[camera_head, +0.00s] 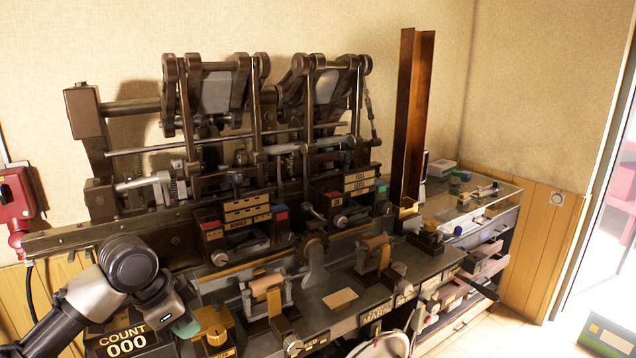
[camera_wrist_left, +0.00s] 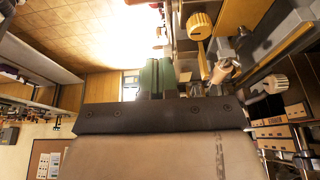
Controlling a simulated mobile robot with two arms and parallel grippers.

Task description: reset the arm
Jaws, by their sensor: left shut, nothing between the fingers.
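My left gripper (camera_head: 187,325) is at the lower left of the head view, at the front left of the cam press (camera_head: 215,150). Its green fingertips are together with nothing between them. They also show in the left wrist view (camera_wrist_left: 157,76), near the middle. The gripper is close to the box labelled COUNT 000 (camera_head: 125,340) and a brass-coloured knob (camera_head: 213,326). I cannot tell whether it touches either. My right gripper is not in the frames.
The press bench carries knobs, wooden rollers and a tan card (camera_head: 340,299). A tall rust-brown channel (camera_head: 411,115) stands at its right end. A side counter with open drawers (camera_head: 486,258) is at the right. A red wall box (camera_head: 16,205) hangs at the far left.

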